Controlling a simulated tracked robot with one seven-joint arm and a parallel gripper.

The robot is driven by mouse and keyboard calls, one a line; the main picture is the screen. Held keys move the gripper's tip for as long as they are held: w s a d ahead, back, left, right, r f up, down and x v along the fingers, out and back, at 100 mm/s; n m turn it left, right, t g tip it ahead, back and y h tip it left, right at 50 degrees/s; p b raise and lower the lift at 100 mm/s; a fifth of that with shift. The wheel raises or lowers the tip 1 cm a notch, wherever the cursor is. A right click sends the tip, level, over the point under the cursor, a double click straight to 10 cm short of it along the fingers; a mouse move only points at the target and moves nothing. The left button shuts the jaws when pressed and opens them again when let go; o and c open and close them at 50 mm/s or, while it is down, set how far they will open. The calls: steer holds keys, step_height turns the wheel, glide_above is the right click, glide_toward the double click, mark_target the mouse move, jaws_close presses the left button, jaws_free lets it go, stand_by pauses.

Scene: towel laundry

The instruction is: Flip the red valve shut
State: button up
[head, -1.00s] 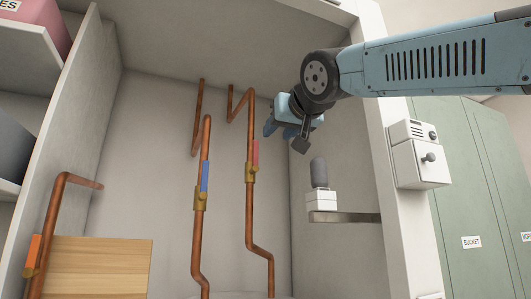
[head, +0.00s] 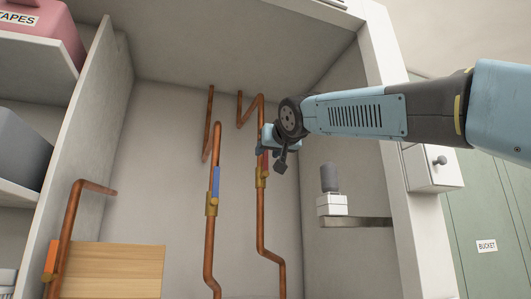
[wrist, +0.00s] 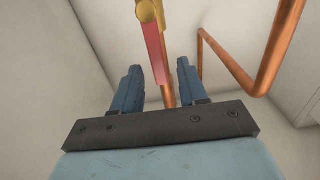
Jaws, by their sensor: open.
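The red valve's lever (head: 265,162) lies upright along the right copper pipe, above its brass body (head: 261,181). My gripper (head: 262,140) is at the lever's upper end and hides part of it. In the wrist view the red lever (wrist: 156,50) runs down from the brass body (wrist: 152,12) towards the gap between my open fingers (wrist: 158,85). The fingers stand on either side of the lever's line, with nothing gripped. I cannot tell whether the lever's end is between the fingertips or just beyond them.
A blue-levered valve (head: 215,183) sits on the pipe to the left. An orange-levered valve (head: 51,258) is at far left by a wooden board (head: 110,270). A shelf (head: 355,222) with a grey-topped white item (head: 331,190) juts out at right, below my arm.

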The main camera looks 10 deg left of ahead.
steer(key=shift+w+a, duration=0.35)
steer(key=shift+w, duration=0.25)
jaws_close()
stand_by(0.3)
steer(key=shift+a, duration=0.1)
